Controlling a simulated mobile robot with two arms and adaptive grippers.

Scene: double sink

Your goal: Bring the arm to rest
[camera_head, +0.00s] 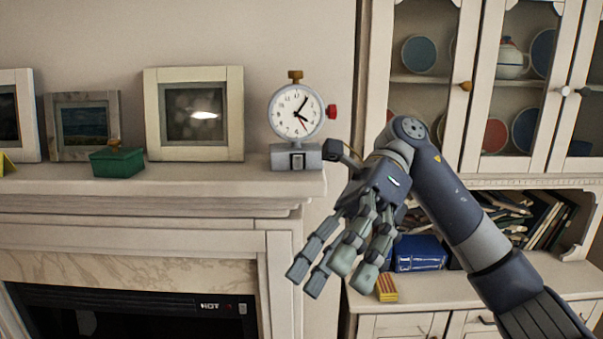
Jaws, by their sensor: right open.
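My right gripper (350,222), a dark blue and grey hand with several fingers, is in front of the gap between the mantel and the cabinet. Its arm comes in from the lower right. The fingers are spread, point down and left, and hold nothing. The thumb reaches up and left, close beside the base of a round white clock (295,110) with a red side knob. I cannot tell if the thumb touches the base. My left gripper is not in view.
The mantel (210,181) holds picture frames (194,113) and a green box (117,162). A fireplace (140,315) is below. The cabinet (381,75) at right holds dishes, books (545,220), a blue box (419,253) and a small yellow-red box (386,288).

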